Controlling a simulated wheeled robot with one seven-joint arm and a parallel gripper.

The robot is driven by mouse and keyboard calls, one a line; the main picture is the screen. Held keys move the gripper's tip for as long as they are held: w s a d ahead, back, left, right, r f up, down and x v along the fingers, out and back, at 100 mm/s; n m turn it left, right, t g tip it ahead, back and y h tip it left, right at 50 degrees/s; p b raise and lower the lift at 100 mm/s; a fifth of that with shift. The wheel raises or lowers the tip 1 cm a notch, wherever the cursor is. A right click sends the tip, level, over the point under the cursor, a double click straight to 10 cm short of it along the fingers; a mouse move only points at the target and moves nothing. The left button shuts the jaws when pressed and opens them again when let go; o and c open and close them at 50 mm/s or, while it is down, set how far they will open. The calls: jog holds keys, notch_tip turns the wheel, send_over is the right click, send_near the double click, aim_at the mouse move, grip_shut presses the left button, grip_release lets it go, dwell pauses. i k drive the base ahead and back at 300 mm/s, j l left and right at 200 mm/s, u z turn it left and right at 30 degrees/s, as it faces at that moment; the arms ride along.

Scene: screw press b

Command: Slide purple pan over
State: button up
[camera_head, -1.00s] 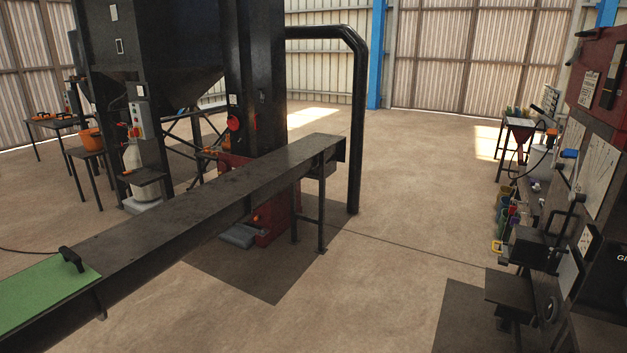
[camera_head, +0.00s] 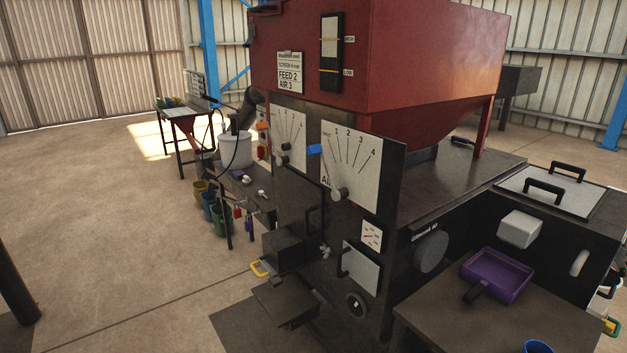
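The purple pan (camera_head: 497,274) is a shallow square tray with a dark handle at its front left. It rests on a dark side table (camera_head: 443,310) at the lower right of the head view, beside the black side of the machine. The pan looks empty. My gripper is not in view, and nothing is seen touching the pan.
The machine has a red hopper (camera_head: 385,60) and a panel with dials (camera_head: 358,175). A blue cup (camera_head: 538,347) stands at the table's front edge. A white block (camera_head: 520,229) is on the machine's side behind the pan. Open floor (camera_head: 110,240) lies to the left.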

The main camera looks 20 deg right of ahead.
aim_at(489, 272)
jog(key=i+l+z, duration=0.55)
jog(key=i+z, duration=0.25)
